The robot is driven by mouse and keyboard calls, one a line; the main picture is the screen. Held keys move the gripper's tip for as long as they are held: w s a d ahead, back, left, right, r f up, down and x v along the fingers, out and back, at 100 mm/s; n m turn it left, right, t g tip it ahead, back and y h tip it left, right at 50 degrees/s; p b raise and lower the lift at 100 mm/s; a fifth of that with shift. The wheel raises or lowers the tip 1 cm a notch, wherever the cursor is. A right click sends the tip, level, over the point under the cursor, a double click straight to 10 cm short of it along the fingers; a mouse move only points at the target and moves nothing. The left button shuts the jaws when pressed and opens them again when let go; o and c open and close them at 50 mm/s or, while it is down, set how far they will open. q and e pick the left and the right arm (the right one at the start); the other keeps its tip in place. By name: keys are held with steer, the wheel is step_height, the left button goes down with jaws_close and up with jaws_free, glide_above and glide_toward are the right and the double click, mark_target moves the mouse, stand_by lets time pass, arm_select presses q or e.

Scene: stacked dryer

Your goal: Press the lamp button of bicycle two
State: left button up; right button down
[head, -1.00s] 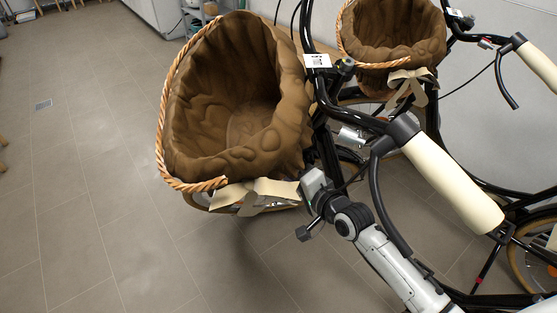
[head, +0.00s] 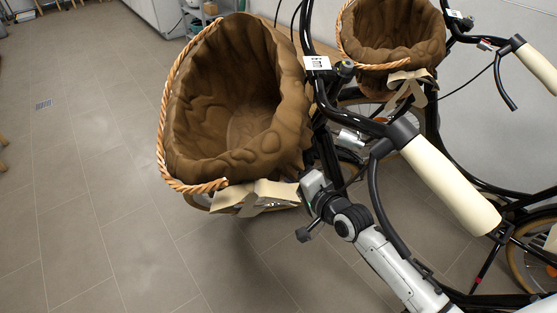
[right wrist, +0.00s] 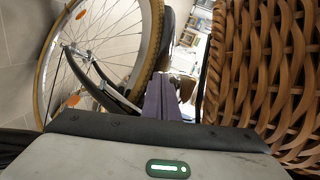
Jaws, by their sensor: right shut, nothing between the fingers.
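The nearer bicycle (head: 322,92) stands with a large brown-lined wicker basket (head: 238,110) at its front. A small silver cylinder, which looks like its lamp (head: 350,139), sits below the handlebar behind the basket. I cannot make out a button on it. My right gripper (head: 312,184) is shut and empty, just below and left of that cylinder, beside the basket's bow. Whether it touches anything is unclear. In the right wrist view its purple finger part (right wrist: 162,98) points between a wheel (right wrist: 105,45) and the wicker (right wrist: 265,70). My left gripper is out of view.
A second bicycle with a similar basket (head: 392,35) stands behind, near the wall. Both carry small white tags (head: 317,63), too small to read. The nearer bicycle's cream grip (head: 452,185) lies above my right arm. The tiled floor (head: 90,180) at left is clear.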

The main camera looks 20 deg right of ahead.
steer(key=shift+s+f, duration=0.15)
steer(key=shift+s, duration=0.3)
steer(key=shift+s, duration=0.1)
steer(key=shift+s+a+f+p, duration=0.15)
steer(key=shift+s+f+p, duration=0.2)
steer(key=shift+s, duration=0.55)
steer(key=shift+s+a+f+p, duration=0.1)
steer(key=shift+s+f+p, duration=0.3)
steer(key=shift+s, duration=0.5)
steer(key=shift+s+a+f+p, duration=0.15)
steer(key=shift+s+f+p, duration=0.2)
steer(key=shift+s, duration=0.55)
